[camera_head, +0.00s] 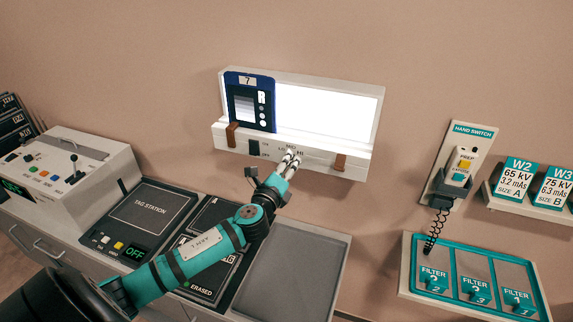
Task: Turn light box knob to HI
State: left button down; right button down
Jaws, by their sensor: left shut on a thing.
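The light box (330,106) is mounted on the wall in the middle of the camera_head view, with its screen lit bright white. A blue film marked 7 (250,100) covers the left end of the screen. My left gripper (291,158) is at the lower front panel of the box, its fingers shut at the place of the knob. The knob itself is hidden behind the fingers, so I cannot see where it points. A dark switch (254,147) and small lettering show left of the gripper. My right gripper is not in view.
Below is a counter with the tag station (141,217), dark plates and a grey tray (290,275). A control console (75,170) stands at the left. The hand switch (459,168) and filter rack (407,278) are on the right.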

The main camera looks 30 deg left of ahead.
pick_arm(q)
jog(key=c, duration=0.9)
grip_release()
jog(key=shift+c, duration=0.2)
jog(key=v, duration=1.2)
jog(key=shift+s+f, duration=0.1)
jog(key=shift+f, duration=0.1)
